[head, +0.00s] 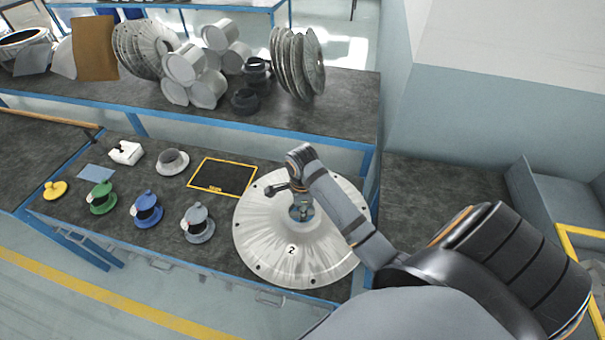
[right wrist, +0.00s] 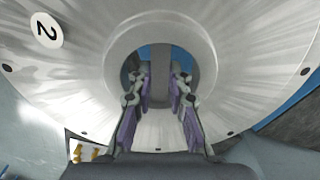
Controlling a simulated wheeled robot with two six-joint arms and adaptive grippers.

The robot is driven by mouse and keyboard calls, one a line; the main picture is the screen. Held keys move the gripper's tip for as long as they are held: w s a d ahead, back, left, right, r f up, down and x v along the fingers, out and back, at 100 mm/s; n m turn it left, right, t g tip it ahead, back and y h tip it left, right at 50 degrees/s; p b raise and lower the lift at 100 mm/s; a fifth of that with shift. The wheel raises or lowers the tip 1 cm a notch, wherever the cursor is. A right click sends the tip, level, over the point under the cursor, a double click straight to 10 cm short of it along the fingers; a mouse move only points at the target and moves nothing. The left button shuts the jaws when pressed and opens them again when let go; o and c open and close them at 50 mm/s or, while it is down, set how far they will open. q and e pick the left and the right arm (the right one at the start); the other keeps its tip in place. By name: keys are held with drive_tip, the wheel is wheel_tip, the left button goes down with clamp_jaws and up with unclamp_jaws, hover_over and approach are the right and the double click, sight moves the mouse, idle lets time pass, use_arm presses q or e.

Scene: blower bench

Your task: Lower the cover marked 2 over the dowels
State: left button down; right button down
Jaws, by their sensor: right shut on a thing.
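The cover marked 2 (head: 268,230) is a large pale metal disc with a raised centre and small holes around its rim. In the head view it is at the bench's front right, and it fills most of the right wrist view (right wrist: 235,100). My right gripper (head: 301,211) is at its centre, shut on it. In the right wrist view the fingers (right wrist: 160,88) close around a grey bar in the central opening. Blue shows through that opening. I cannot tell how high the cover is. No dowels show; the cover may hide them. My left gripper is out of view.
A yellow-edged dark mat (head: 222,178) lies just left of the cover. Green (head: 102,198), blue (head: 147,209) and grey (head: 197,223) flanged parts stand further left. A rear shelf (head: 200,115) holds discs and white cylinders. A pale machine (head: 480,110) stands right.

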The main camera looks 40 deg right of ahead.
drive_tip(key=shift+w+d+r+p, duration=0.1)
drive_tip(key=shift+w+d, duration=0.25)
drive_tip(key=shift+w, duration=0.25)
drive_tip(key=shift+w+d+p, duration=0.1)
drive_tip(key=shift+w+d, duration=0.2)
drive_tip(key=shift+w, duration=0.25)
drive_tip(key=shift+w+d+r+p, duration=0.1)
drive_tip(key=shift+w+d, duration=0.25)
drive_tip(key=shift+w, duration=0.25)
drive_tip(key=shift+w+d, duration=0.35)
drive_tip(key=shift+w, duration=0.3)
drive_tip(key=shift+w+d, duration=0.35)
drive_tip(key=shift+w, duration=0.3)
drive_tip(key=shift+w+d+f, duration=0.1)
drive_tip(key=shift+w+d, duration=0.2)
drive_tip(key=shift+w, duration=0.2)
drive_tip(key=shift+w+d, duration=0.1)
drive_tip(key=shift+w, duration=0.15)
drive_tip(key=shift+w+d, duration=0.15)
drive_tip(key=shift+w, duration=0.15)
drive_tip(key=shift+w+d+b, duration=0.1)
drive_tip(key=shift+w+b, duration=0.05)
drive_tip(key=shift+b, duration=0.15)
drive_tip(key=shift+p, duration=0.3)
drive_tip(key=shift+t+p, duration=0.4)
drive_tip(key=shift+p, duration=0.05)
